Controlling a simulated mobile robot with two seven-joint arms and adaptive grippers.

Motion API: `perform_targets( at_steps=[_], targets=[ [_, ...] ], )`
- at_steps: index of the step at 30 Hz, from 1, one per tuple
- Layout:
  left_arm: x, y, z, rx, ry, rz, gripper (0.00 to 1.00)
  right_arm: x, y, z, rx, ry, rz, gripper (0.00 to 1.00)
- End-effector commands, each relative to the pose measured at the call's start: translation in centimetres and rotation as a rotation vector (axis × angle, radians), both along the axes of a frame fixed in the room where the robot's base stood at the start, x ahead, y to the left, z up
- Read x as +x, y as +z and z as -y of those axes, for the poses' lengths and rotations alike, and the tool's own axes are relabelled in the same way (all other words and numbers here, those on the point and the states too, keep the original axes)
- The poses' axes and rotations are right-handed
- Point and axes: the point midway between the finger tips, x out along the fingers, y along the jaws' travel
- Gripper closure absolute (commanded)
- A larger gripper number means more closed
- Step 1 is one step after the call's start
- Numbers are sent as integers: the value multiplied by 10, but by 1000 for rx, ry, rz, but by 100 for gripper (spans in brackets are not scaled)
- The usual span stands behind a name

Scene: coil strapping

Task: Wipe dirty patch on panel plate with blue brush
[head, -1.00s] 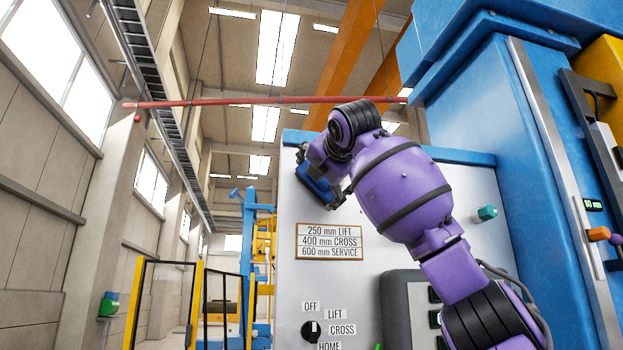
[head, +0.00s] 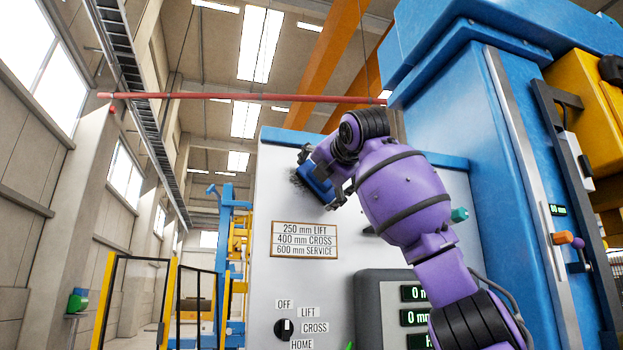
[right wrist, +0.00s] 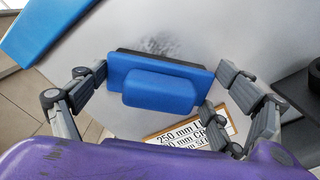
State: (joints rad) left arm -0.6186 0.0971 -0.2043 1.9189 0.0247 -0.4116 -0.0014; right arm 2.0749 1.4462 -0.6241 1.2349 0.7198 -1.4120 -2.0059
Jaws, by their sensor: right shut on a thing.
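The blue brush (head: 319,180) is held at the upper part of the white panel plate (head: 275,205), with its dark bristle side towards the plate. My right gripper (head: 335,190) is shut on it. In the right wrist view the brush (right wrist: 160,85) sits between the grey fingers of my right gripper (right wrist: 160,90). A dark smudged dirty patch (right wrist: 152,45) shows on the plate just beyond the brush's bristle edge. In the head view a bit of dark patch (head: 297,180) shows at the brush's left edge. Whether the bristles touch the plate is unclear. My left gripper is out of view.
A label sign (head: 304,240) is below the brush on the panel. A black rotary knob (head: 284,328) and a display box (head: 390,300) are lower down. A teal button (head: 459,214) sticks out at right. A blue cabinet (head: 480,150) stands to the right.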

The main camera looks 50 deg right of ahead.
Motion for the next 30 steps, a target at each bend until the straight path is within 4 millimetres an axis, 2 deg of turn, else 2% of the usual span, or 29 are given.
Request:
perform_targets(
  at_steps=[8,19,25,30],
  targets=[
    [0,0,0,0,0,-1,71,-3,-2,11,1,-3,-4,31],
    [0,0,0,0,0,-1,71,-19,-2,36,3,-3,-5,31],
    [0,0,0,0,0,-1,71,-21,-2,36,1,-1,-4,31],
    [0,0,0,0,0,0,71,-16,-2,28,-2,-1,-5,31]
  ],
)
